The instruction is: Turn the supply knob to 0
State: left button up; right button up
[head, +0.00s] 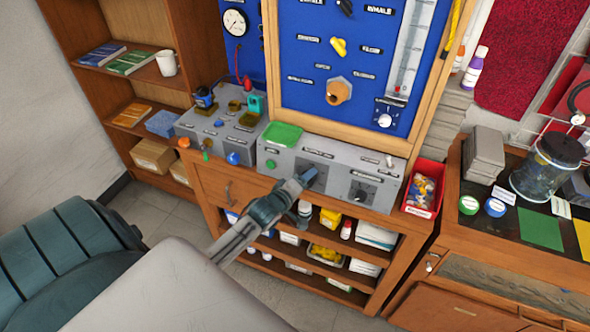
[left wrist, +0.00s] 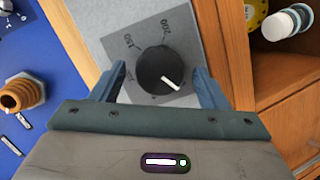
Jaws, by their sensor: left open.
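The supply knob (left wrist: 162,70) is round and black with a white pointer line, on a dark grey dial plate marked with numbers including 150 and 200. Its pointer aims to the lower right in the left wrist view, and I cannot read which number it meets. My left gripper (left wrist: 162,80) is open, with one finger on each side of the knob. I cannot tell whether the fingers touch it. In the head view my left gripper (head: 308,178) is at the left dial of the grey control box (head: 335,166) and hides most of that dial. My right gripper is not in view.
A second black knob (head: 362,191) is to the right on the same box. A green pad (head: 283,134) and a green button (head: 271,164) are at its left. A red bin (head: 423,188) stands right of the box. The blue gauge panel (head: 300,70) rises behind.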

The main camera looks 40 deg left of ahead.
pick_arm(q)
jog(key=b+v, duration=0.2)
jog(key=v, duration=0.8)
